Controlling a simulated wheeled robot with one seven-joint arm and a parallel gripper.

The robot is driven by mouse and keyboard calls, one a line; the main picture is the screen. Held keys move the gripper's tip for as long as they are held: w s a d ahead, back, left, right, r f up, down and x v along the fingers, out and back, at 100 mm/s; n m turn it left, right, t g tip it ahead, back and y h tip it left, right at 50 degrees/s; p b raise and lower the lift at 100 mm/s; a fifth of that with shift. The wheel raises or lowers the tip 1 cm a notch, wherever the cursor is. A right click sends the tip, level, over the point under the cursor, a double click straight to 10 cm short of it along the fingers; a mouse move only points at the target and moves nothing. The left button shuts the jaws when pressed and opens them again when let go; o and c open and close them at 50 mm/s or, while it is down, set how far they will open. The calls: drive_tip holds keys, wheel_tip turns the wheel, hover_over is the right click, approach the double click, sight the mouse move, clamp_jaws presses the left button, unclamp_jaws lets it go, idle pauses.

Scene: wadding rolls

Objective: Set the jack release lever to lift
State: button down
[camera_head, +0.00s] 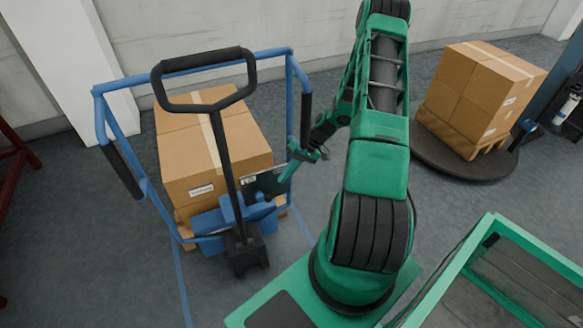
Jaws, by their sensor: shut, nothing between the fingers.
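The jack (240,228) has a blue body at floor level and a tall black loop handle (222,136) rising from it. A small dark stub with a knob (268,197) shows on the right of the blue body; I cannot tell for sure that it is the release lever, or its setting. My gripper (284,177) is shut and empty, just right of the handle shaft and above and right of the stub, apparently apart from it. It points down and left. The fingers are small here and overlap a dark plate (262,182) with a white label.
A blue tube frame (100,120) with black grips surrounds stacked cartons (215,160) behind the jack. At right, more cartons (480,95) sit on a pallet on a round dark turntable (430,150). A green-edged frame (455,270) stands at lower right.

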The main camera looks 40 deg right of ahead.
sight(268, 187)
drive_tip(key=a+f, duration=0.1)
drive_tip(key=a, duration=0.1)
drive_tip(key=w+a+f, duration=0.1)
drive_tip(key=a+f, duration=0.1)
drive_tip(key=shift+w+a+f, duration=0.15)
drive_tip(key=shift+a+f, duration=0.05)
drive_tip(key=shift+w+a, duration=0.2)
drive_tip(key=shift+a, duration=0.4)
drive_tip(key=shift+w+a, duration=0.15)
drive_tip(key=shift+a, duration=0.45)
drive_tip(key=shift+r, duration=0.1)
